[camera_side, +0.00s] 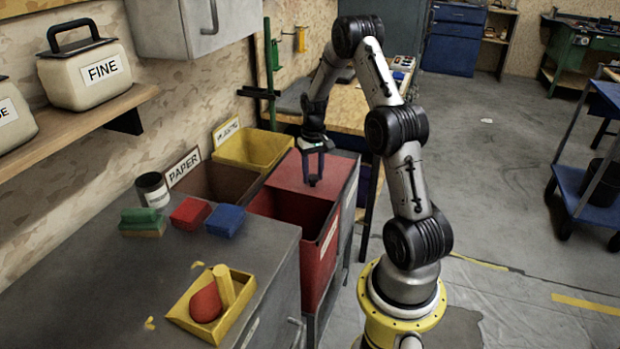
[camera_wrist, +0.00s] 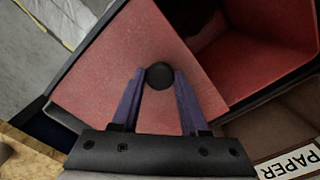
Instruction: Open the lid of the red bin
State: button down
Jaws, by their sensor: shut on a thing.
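The red bin (camera_side: 323,262) stands among the bins along the wall side in the side view. Its front part is open and shows a red inside, which also appears at the upper right of the wrist view (camera_wrist: 270,38). The red lid (camera_side: 338,172) lies roughly flat toward the bin's far end, clear of this opening; it fills the middle of the wrist view (camera_wrist: 112,68). A round black knob (camera_wrist: 160,75) is on the lid. My gripper (camera_side: 313,181) points down over the lid, its purple fingers shut on the knob.
A brown paper bin (camera_side: 213,183) and a yellow bin (camera_side: 255,150) stand left of and behind the red bin. A grey cabinet top (camera_side: 175,262) in front holds coloured blocks, a dark can and a yellow tray (camera_side: 180,311). A wooden bench (camera_side: 345,108) stands behind.

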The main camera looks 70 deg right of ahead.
jog(key=shift+r, duration=0.1)
jog(key=shift+c, duration=2.1)
grip_release()
notch_tip(320, 180, up, 14)
